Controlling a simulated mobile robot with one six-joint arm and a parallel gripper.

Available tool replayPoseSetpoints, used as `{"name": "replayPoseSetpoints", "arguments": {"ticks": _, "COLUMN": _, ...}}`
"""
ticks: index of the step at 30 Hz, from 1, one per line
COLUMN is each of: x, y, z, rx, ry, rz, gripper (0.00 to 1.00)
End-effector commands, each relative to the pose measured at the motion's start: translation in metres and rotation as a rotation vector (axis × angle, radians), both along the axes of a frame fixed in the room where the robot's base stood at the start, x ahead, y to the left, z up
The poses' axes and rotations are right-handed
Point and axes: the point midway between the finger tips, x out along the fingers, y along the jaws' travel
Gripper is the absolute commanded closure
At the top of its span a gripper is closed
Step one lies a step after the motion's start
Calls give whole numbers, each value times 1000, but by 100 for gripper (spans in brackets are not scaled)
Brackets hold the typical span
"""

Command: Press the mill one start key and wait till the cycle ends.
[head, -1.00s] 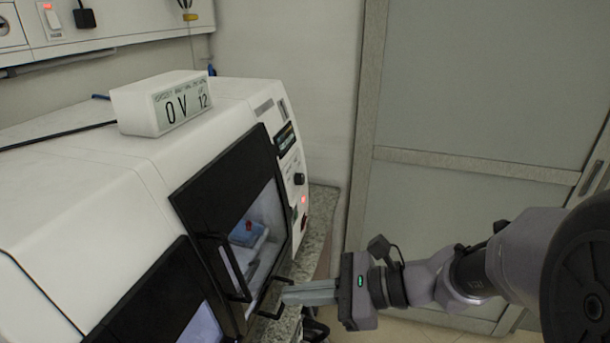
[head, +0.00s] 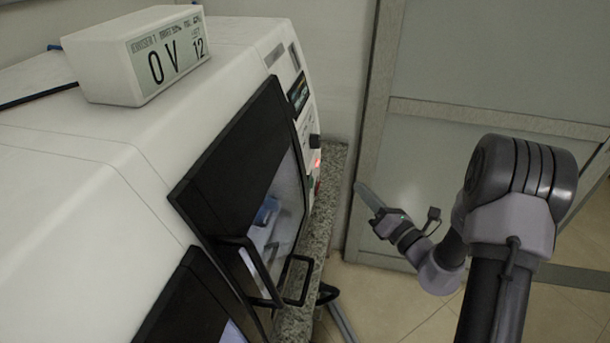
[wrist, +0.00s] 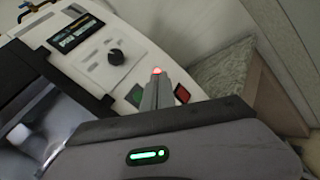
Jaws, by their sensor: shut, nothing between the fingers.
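A white mill (head: 225,95) with a black-framed, closed door (head: 225,150) stands at the left. Its control panel (head: 308,125) is at the right end. In the wrist view the panel has a dark display (wrist: 75,33), a black knob (wrist: 116,57), a green key (wrist: 134,96) and a red key (wrist: 182,94). A red light (wrist: 156,71) glows by the fingertips. My gripper (head: 360,188) is shut and empty, right of the panel in the head view. In the wrist view my gripper (wrist: 157,80) points between the two keys. Contact cannot be told.
A second black door (head: 190,300) is at the lower left. A display box (head: 105,65) reading "0 V" and "12" sits on top. Black door handles (head: 300,285) stick out in front. A stone counter (head: 325,205) runs beneath, with a grey wall panel (head: 480,60) to the right.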

Motion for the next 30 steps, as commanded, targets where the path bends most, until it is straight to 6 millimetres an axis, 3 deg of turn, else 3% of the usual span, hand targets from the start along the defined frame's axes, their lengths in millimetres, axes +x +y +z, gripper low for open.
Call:
{"name": "replayPoseSetpoints", "arguments": {"ticks": 10, "x": 2, "y": 8, "z": 0, "rx": -1, "ry": -1, "rz": 5, "gripper": 100}}
{"name": "replayPoseSetpoints", "arguments": {"ticks": 22, "x": 19, "y": 62, "z": -2, "rx": -2, "ry": -1, "rz": 7, "gripper": 100}}
{"name": "replayPoseSetpoints", "arguments": {"ticks": 30, "x": 26, "y": 83, "z": -3, "rx": -3, "ry": 0, "rz": 4, "gripper": 100}}
